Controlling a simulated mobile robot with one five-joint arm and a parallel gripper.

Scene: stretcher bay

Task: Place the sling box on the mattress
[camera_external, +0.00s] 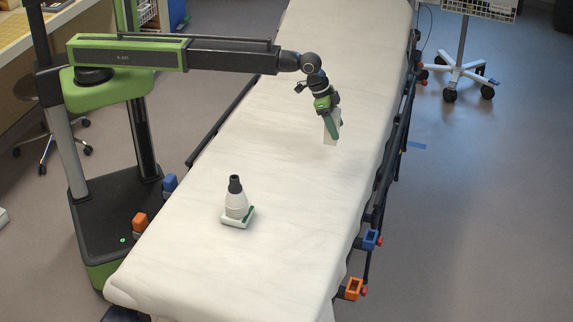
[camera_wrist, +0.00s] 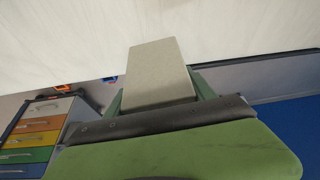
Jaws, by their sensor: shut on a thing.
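The sling box is a pale, off-white box (camera_external: 331,130) held in my gripper (camera_external: 333,124) above the mattress. In the wrist view the box (camera_wrist: 158,75) sticks out past the green gripper (camera_wrist: 160,100), which is shut on it. The white-covered mattress (camera_external: 290,190) runs lengthwise through the external view. The box hangs over its middle to right part. I cannot tell the exact gap between box and mattress. The mattress cover also fills the top of the wrist view (camera_wrist: 230,28).
A white cone-shaped device with a dark top (camera_external: 236,198) stands on a small white and green base on the mattress. Side rails (camera_external: 385,165) edge the stretcher. A wheeled stand (camera_external: 460,70) is at the back right. The mattress around the box is clear.

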